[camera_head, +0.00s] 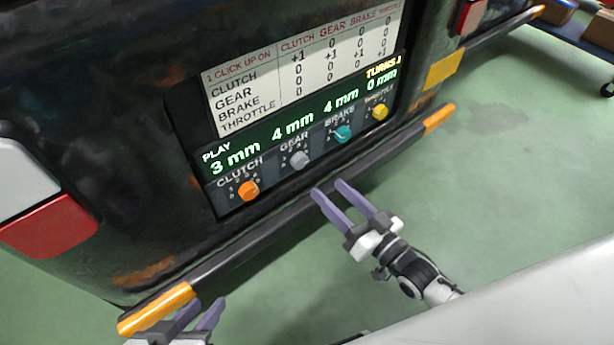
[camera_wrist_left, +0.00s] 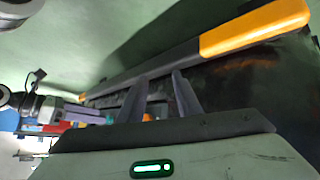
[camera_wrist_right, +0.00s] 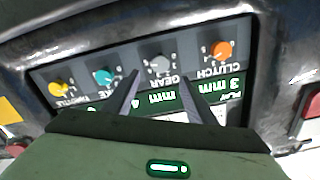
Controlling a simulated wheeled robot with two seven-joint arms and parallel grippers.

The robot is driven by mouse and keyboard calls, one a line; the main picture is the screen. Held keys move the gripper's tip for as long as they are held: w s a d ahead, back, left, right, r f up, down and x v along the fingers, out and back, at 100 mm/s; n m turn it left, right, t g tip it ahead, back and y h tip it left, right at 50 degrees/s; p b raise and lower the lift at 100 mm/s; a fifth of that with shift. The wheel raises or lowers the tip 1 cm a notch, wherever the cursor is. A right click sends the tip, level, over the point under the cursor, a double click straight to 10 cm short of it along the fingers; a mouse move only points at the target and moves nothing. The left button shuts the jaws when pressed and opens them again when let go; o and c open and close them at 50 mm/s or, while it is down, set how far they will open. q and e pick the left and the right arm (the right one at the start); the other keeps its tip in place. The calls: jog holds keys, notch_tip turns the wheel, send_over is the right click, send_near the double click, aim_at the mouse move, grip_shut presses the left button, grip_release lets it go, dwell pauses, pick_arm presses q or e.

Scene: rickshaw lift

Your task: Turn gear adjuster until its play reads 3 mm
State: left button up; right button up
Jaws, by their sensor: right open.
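The grey gear adjuster (camera_head: 300,159) is a knob on the panel of the dark vehicle, between the orange clutch knob (camera_head: 248,190) and the teal brake knob (camera_head: 343,133). The green display (camera_head: 291,130) reads clutch 3 mm, gear 4 mm, brake 4 mm, throttle 0 mm. My right gripper (camera_head: 330,188) is open and empty, below and apart from the gear knob. In the right wrist view the gear knob (camera_wrist_right: 159,65) shows upside down between and beyond the fingers. My left gripper (camera_head: 197,311) is at the lower left near the bumper's orange end, with parted fingers and nothing between them.
A yellow throttle knob (camera_head: 380,112) is at the panel's right. A white chart (camera_head: 305,68) sits above the display. A dark bumper bar (camera_head: 290,218) with orange ends runs below the panel. Green floor lies open to the right. A blue cart (camera_head: 580,35) stands at the top right.

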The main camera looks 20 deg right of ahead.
aim_at(302, 164)
jog(key=b+x, duration=0.2)
jog(key=x, duration=0.6)
jog(key=shift+w+a+f, duration=0.1)
jog(key=shift+w+a, duration=0.05)
jog(key=shift+w, duration=0.1)
jog(key=shift+w+a+b, duration=0.2)
jog(key=shift+w+b, duration=0.1)
jog(key=shift+w, duration=0.2)
pick_arm(q)
jog(key=shift+w+d+f+m+g, duration=0.15)
jog(key=shift+d+f+m+g, duration=0.35)
jog(key=shift+d, duration=0.3)
pick_arm(e)
jog(key=c, duration=1)
jog(key=shift+c, duration=0.2)
